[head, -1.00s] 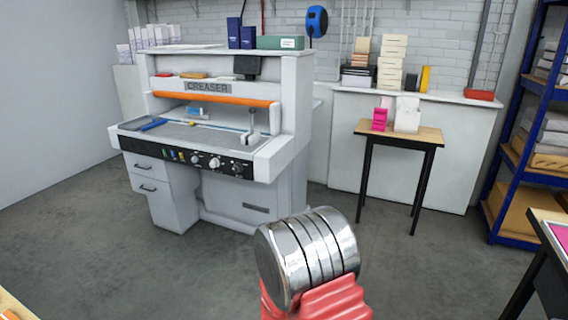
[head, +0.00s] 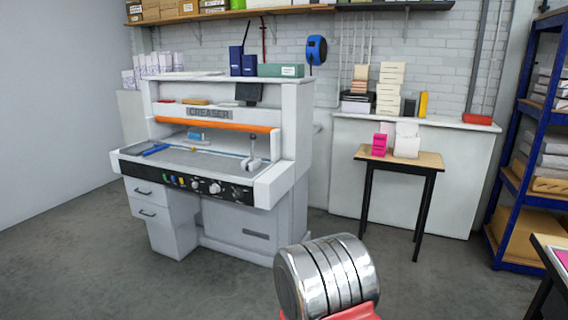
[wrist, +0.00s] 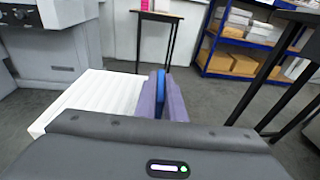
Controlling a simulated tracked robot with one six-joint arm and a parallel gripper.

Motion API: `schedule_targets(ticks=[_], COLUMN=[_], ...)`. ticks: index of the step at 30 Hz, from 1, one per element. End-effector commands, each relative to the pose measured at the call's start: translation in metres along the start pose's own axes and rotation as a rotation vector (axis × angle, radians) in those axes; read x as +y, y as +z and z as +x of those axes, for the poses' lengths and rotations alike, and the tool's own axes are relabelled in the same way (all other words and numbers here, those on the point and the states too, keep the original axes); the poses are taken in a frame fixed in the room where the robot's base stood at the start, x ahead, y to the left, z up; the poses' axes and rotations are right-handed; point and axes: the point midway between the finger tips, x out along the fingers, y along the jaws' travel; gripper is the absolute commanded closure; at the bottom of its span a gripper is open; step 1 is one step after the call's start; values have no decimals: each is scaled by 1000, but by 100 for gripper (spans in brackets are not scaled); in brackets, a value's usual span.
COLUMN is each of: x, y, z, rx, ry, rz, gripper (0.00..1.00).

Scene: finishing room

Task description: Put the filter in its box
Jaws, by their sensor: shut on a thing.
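A white pleated block, which looks like the filter (wrist: 92,98), fills the left middle of the wrist view. My gripper (wrist: 162,95) shows there as a purple-grey finger with a blue pad, against the filter's right side. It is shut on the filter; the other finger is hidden. The filter is held in the air above the floor. The gripper and filter do not show in the head view. A pink box (head: 379,145) and a white box (head: 406,146) stand on a small wooden-topped table (head: 432,161). I cannot tell which box is the filter's.
A grey creaser machine (head: 230,200) stands at the left. Blue shelving (head: 530,130) with packs and cartons is at the right. A dark-legged table (head: 552,248) cuts in at the lower right. Bare floor lies between the machine and the small table.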

Motion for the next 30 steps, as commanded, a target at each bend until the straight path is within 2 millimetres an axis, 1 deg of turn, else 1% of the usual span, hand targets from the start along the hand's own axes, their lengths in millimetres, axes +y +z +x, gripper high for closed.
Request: schedule_targets(ticks=[22, 26, 30], x=[-1, -9, -28], y=[1, 2, 3], z=[1, 6, 16], rx=[-1, -2, -3], ry=[-1, -3, -6], rz=[1, 0, -1], gripper=[100, 100, 100])
